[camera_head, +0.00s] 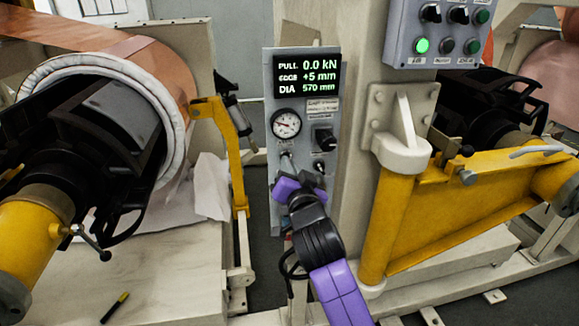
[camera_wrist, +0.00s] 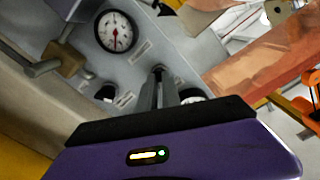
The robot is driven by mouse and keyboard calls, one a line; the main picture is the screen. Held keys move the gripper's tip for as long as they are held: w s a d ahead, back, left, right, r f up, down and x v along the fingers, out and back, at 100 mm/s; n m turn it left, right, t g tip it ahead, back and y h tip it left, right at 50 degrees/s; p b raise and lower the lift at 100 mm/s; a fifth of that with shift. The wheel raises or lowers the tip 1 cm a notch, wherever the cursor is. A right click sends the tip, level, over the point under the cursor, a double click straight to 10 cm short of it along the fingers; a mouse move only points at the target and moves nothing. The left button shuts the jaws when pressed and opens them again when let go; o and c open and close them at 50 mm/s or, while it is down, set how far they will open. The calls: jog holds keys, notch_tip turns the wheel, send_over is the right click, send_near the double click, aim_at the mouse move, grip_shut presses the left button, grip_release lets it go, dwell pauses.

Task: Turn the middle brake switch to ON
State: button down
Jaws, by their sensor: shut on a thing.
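The grey control panel (camera_head: 268,130) stands in the middle of the head view, with a display (camera_head: 308,76), a round gauge (camera_head: 286,124) and dark knobs. My gripper (camera_head: 286,160) is at the panel, just below the gauge, with its purple body lower down. In the wrist view the narrow grey fingers (camera_wrist: 159,74) are close together against the panel. They are shut on a small switch, mostly hidden between them. The gauge (camera_wrist: 115,31) is at upper left of the fingers there, and a dark knob (camera_wrist: 107,92) is to their left. Which way the held switch points, I cannot tell.
A large black knob (camera_head: 324,139) is on the panel to the right of my gripper. A button box (camera_head: 437,35) with a lit green button is at upper right. Yellow arms (camera_head: 232,140) (camera_head: 440,225) flank the panel. A copper roll (camera_head: 140,55) is at left.

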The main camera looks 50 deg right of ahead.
jog(key=shift+n, duration=0.3)
jog(key=n+p, duration=0.5)
jog(key=n, duration=0.6)
jog(key=shift+n, duration=0.3)
dwell(0.4)
jog(key=c, duration=1.5)
grip_release()
jog(key=shift+c, duration=0.2)
jog(key=shift+s, duration=0.15)
jog(key=b+v, duration=0.1)
jog(key=v, duration=0.6)
jog(key=shift+s+a, duration=0.2)
